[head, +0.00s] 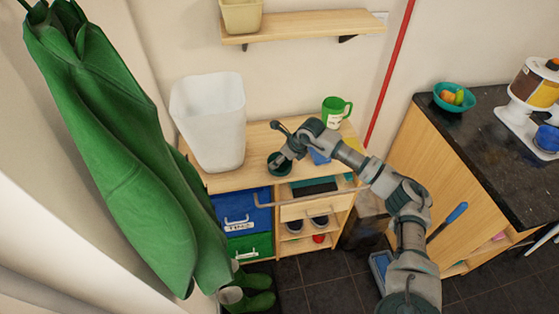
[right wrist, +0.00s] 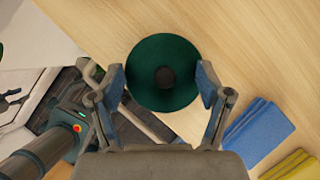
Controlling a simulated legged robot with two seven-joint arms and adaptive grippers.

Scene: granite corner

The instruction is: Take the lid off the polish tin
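The polish tin (head: 279,164) is a round dark green thing on the wooden cabinet top, partly hidden by my right gripper (head: 284,158) in the head view. In the right wrist view, its round green lid (right wrist: 145,95) with a dark knob in the middle is seen from above. My right gripper (right wrist: 162,85) points down at it, one finger at each side of the lid. The fingers are spread about as wide as the lid; whether they touch its rim is hard to tell. My left gripper is not in view.
Blue (right wrist: 258,130) and yellow (right wrist: 294,167) cloths lie close by the tin. A wooden shelf (head: 305,27) hangs above. A dark counter (head: 490,150) is at right.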

